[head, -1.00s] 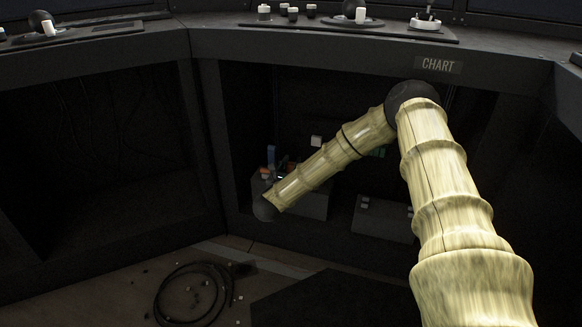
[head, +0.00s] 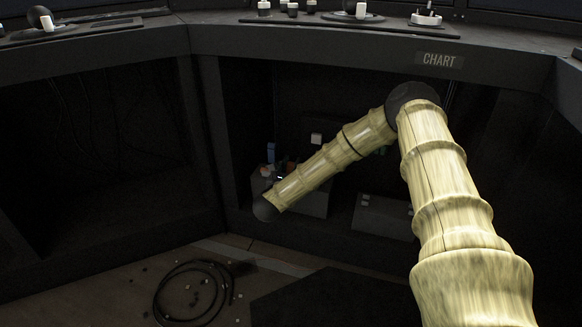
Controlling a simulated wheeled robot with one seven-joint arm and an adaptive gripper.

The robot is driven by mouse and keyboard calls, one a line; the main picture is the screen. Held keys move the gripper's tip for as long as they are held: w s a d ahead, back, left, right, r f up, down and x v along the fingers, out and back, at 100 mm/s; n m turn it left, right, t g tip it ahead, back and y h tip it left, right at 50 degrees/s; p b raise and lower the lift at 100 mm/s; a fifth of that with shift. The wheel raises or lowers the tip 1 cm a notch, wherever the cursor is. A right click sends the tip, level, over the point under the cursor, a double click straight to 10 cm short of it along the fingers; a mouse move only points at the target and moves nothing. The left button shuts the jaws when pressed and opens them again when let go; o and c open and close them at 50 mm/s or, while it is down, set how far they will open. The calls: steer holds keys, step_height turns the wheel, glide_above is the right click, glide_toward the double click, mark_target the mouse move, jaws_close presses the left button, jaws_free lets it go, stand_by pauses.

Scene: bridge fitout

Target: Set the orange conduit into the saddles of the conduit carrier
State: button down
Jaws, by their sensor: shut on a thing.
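My arm reaches into the open bay under the console marked CHART, and its forearm angles down to the left. My gripper is hidden beyond the forearm, so its jaws do not show. A grey box (head: 314,203) stands in the bay, partly behind the forearm. Small coloured parts show above its left end: an upright blue piece (head: 271,152) and a pale orange bit (head: 266,171). I cannot tell whether the orange bit is the conduit. No saddles can be made out, and I cannot tell whether the grey box is the conduit carrier.
A second low grey box (head: 382,216) with small white parts stands to the right. A black cable coil (head: 193,292) and scattered bits lie on the floor. The console edge (head: 330,38) overhangs the bay. The left bay (head: 105,165) is dark, with hanging wires.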

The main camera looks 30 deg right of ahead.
steer(key=c, duration=1)
jaws_free()
steer(key=shift+c, duration=0.2)
steer(key=shift+s, duration=0.1)
steer(key=v, duration=1.2)
steer(key=shift+f, duration=0.1)
